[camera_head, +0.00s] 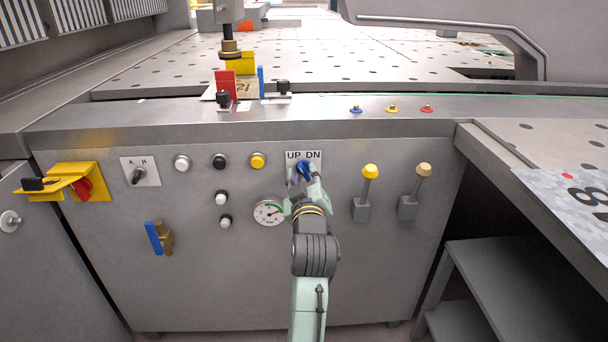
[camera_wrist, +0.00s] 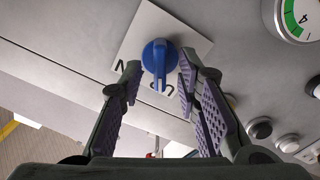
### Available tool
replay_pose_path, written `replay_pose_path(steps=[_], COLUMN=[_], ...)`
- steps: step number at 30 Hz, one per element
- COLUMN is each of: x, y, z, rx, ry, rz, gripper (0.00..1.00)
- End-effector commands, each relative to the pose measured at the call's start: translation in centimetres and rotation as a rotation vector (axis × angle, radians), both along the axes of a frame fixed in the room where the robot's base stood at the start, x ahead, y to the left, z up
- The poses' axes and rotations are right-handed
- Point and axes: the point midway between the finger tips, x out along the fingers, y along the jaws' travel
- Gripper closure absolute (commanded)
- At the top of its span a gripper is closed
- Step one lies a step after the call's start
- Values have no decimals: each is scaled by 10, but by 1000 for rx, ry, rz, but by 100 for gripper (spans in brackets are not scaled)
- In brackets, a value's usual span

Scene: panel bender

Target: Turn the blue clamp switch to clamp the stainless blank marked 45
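The blue clamp switch (camera_head: 304,169) sits on a white plate marked UP and DN on the machine's front panel. In the wrist view the switch (camera_wrist: 158,57) has its handle pointing down in the picture, between my fingertips. My gripper (camera_head: 306,187) is at the switch, and in the wrist view the gripper (camera_wrist: 159,82) has its fingers apart, one on each side of the knob with gaps showing.
A pressure gauge (camera_head: 268,212), a yellow button (camera_head: 257,160) and two levers (camera_head: 370,172) surround the switch. A side table (camera_head: 540,140) at the right holds a mottled sheet (camera_head: 580,190) with a large 8. A yellow guard (camera_head: 75,180) juts out at the left.

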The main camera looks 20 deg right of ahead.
Motion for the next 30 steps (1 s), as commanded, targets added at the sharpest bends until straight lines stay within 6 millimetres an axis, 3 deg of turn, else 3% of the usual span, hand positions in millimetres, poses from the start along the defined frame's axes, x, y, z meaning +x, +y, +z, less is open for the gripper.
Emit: replay_pose_path(steps=[11, 24, 30], x=[6, 6, 6], y=[-2, -2, -2], z=[0, 0, 0], rx=[0, 0, 0], ry=[-1, 0, 0], rz=[1, 0, 0], gripper=[70, 99, 100])
